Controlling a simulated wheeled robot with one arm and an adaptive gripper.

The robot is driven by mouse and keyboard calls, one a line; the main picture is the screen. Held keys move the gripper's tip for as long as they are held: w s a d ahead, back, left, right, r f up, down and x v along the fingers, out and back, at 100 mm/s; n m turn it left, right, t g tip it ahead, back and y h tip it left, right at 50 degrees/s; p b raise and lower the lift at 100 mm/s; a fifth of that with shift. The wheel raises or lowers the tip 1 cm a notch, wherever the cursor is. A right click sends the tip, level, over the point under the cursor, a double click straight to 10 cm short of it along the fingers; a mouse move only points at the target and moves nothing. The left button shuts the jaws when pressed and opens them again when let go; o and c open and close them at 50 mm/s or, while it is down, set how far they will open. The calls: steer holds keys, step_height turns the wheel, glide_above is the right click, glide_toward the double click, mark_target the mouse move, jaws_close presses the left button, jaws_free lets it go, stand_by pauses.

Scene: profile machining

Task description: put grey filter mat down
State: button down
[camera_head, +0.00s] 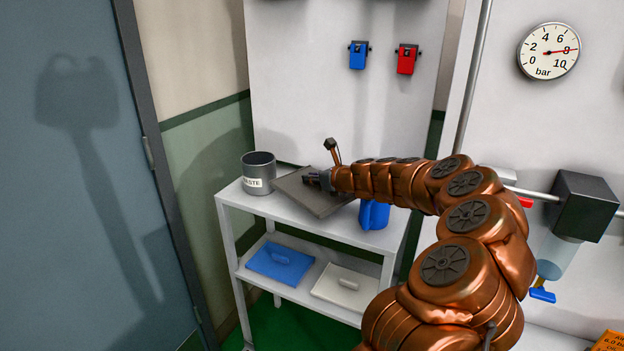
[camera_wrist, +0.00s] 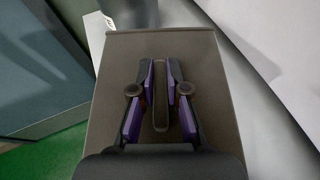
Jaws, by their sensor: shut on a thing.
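The grey filter mat (camera_head: 318,196) is at the top shelf of the white cart in the head view, at about the height of its surface. I cannot tell whether it rests on the shelf or is just above it. My gripper (camera_head: 318,179) is at the mat's middle. In the wrist view the mat (camera_wrist: 202,62) fills the centre, and my gripper (camera_wrist: 160,95) has its two purple-padded fingers shut on the raised handle ridge of the mat. My arm hides part of the shelf to the right.
On the cart's top shelf (camera_head: 376,237) stand a grey waste tin (camera_head: 258,174), left of the mat, and a blue object (camera_head: 374,214), to its right. The lower shelf holds a blue mat (camera_head: 281,262) and a white mat (camera_head: 345,287). A wall panel stands behind the cart.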

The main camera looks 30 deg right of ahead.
steer(key=shift+f, duration=0.3)
steer(key=c, duration=1.2)
jaws_free()
steer(key=shift+r, duration=0.25)
steer(key=shift+s+d+r, duration=0.1)
steer(key=shift+s+r, duration=0.1)
steer(key=v, duration=1.1)
steer(key=shift+s, duration=0.3)
